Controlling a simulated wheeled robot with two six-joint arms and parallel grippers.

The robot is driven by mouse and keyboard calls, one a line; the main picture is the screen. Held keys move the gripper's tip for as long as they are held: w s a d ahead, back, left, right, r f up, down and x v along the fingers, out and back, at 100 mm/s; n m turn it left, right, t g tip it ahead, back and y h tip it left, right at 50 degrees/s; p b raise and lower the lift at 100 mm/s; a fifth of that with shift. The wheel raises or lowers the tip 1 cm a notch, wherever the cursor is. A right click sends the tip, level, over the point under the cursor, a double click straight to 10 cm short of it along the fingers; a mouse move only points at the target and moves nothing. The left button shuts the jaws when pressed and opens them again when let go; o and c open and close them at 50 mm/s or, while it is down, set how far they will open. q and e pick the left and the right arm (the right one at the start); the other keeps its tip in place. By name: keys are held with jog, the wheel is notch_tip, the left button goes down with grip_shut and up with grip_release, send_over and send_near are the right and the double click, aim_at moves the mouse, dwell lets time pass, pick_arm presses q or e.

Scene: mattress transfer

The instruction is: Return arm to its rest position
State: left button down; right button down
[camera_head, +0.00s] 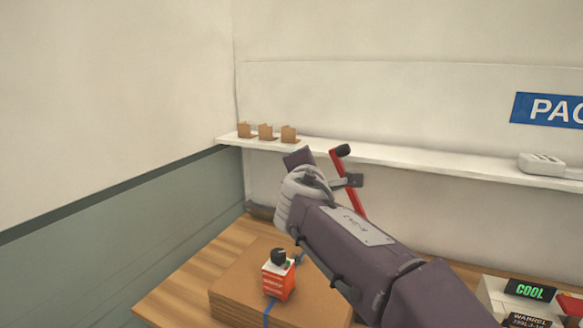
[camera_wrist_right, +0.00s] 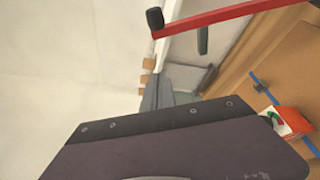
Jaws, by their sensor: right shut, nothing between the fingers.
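My right arm comes in from the lower right of the head view, raised over the wooden table. Its right gripper (camera_head: 305,180) is near the wall shelf, with the fingertips mostly hidden behind the hand. In the right wrist view the grey fingers of my right gripper (camera_wrist_right: 152,92) are together with nothing between them. A red bar with a black end (camera_head: 347,180) shows just behind the hand. It also crosses the top of the right wrist view (camera_wrist_right: 215,18), apart from the fingers. My left gripper is not in view.
A wall shelf (camera_head: 420,160) holds several small brown items (camera_head: 266,132) and a white device (camera_head: 542,164). A flat cardboard box (camera_head: 238,290) lies on the table (camera_head: 195,268), with a small red-and-white item (camera_head: 279,281) on it. A "COOL" display (camera_head: 530,291) stands at lower right.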

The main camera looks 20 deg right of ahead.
jog(key=s+a+f+m+g+y+p, duration=0.2)
jog(key=f+g, duration=0.1)
jog(key=f, duration=0.9)
jog(key=s+a+f+m+g+y+p, duration=0.15)
jog(key=f+g, duration=0.25)
jog(key=f, duration=0.8)
jog(key=s+a+f+m+g+y, duration=0.2)
jog(key=s+a+f+m, duration=0.2)
jog(key=s+f+m, duration=0.2)
jog(key=s+a+f+m+g+y, duration=0.3)
jog(key=s+a+f+m, duration=0.2)
jog(key=s+f, duration=0.5)
jog(key=shift+s+a+m+g, duration=0.3)
jog(key=shift+s+m, duration=0.1)
jog(key=shift+m, duration=0.85)
